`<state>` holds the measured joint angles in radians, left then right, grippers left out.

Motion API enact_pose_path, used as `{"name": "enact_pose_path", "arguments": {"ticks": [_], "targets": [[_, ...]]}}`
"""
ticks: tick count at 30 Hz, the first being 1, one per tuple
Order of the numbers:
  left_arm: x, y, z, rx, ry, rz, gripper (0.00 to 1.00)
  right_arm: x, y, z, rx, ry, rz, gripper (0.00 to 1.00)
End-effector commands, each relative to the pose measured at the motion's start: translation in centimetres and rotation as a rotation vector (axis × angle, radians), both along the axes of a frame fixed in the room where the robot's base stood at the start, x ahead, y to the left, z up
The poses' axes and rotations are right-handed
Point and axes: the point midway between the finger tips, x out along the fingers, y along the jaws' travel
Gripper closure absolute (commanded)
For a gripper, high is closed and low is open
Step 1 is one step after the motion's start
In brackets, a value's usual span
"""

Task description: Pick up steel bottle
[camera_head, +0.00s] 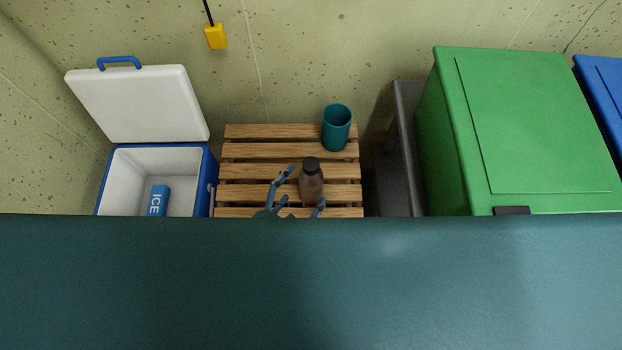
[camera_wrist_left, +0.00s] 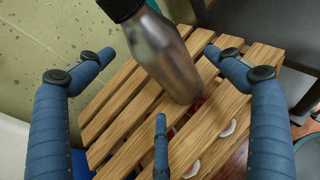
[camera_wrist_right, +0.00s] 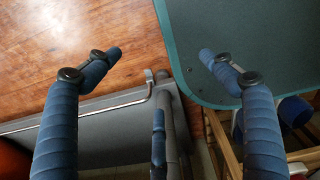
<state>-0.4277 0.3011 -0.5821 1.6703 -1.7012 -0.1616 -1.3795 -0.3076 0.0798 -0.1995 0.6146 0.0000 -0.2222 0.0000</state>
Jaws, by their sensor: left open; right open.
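The steel bottle (camera_head: 312,183), brownish-grey with a black cap, stands upright on a slatted wooden stand (camera_head: 240,171). In the left wrist view the bottle (camera_wrist_left: 168,55) also shows, tilted in the picture, its body near the gap between the fingers. My left gripper (camera_head: 306,187) is open, its blue fingers around or just in front of the bottle; contact cannot be told. My right gripper (camera_wrist_right: 160,54) is open and empty, seen only in its wrist view, over a wooden floor and a dark teal panel (camera_wrist_right: 260,40).
A teal cup (camera_head: 337,128) stands behind the bottle at right. An open cooler (camera_head: 211,180) holding a blue ice pack (camera_head: 158,201) is at left. A green bin (camera_head: 530,120) is at right. A dark teal surface (camera_head: 310,290) hides the foreground.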

Motion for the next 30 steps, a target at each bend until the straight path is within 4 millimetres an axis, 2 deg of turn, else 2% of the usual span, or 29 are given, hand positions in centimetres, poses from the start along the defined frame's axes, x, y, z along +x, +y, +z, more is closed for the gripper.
{"name": "enact_pose_path", "arguments": {"ticks": [5, 10, 19, 20, 30], "targets": [[2.1, -1.2, -0.6, -0.002, 0.0, 0.002, 0.09, 1.4, 0.1, 0.4, 0.002, -0.021, 0.001, 0.18], [3.9, -2.1, -1.5, -0.001, 0.001, 0.002, 0.09, 1.5, 0.1, 0.3, 0.003, -0.023, 0.001, 0.18], [4.2, -2.3, -1.7, -0.001, 0.002, 0.001, 0.09, 1.3, 0.1, 0.2, 0.002, -0.019, 0.002, 0.18], [4.2, -2.3, -1.7, -0.001, 0.002, 0.001, 0.13, 1.3, 0.1, 0.2, 0.002, -0.018, 0.002, 0.18], [4.2, -2.3, -1.7, -0.002, 0.002, 0.001, 0.79, 1.0, 0.1, 0.2, 0.002, -0.013, 0.001, 0.18]]}}
